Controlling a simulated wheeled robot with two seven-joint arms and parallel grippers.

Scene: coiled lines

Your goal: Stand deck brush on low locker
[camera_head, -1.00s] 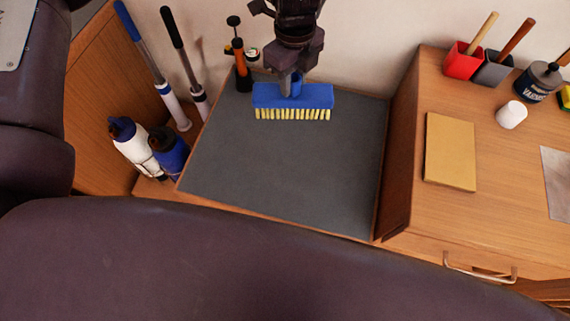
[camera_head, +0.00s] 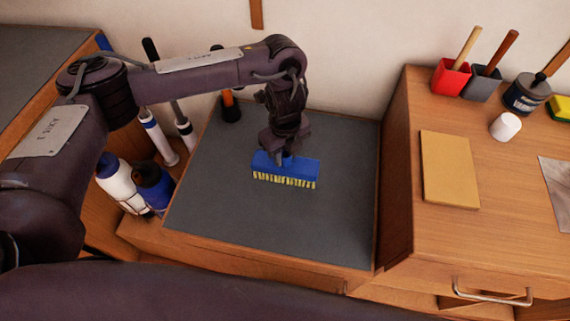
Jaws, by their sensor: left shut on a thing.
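The deck brush (camera_head: 287,168) has a blue block with pale yellow bristles pointing down. It is upright over the dark grey top of the low locker (camera_head: 235,215), near its middle. I cannot tell whether the bristles touch the top. My left gripper (camera_head: 284,157) comes down from above and is shut on the brush at the top of its block; the fingertips are mostly hidden. My right gripper is not in view.
Two long-handled tools (camera_head: 160,135) and two bottles (camera_head: 120,185) stand left of the locker. An orange-and-black pump (camera_head: 231,108) stands at its back left corner. The taller wooden cabinet (camera_head: 397,180) rises on the right. The locker top around the brush is clear.

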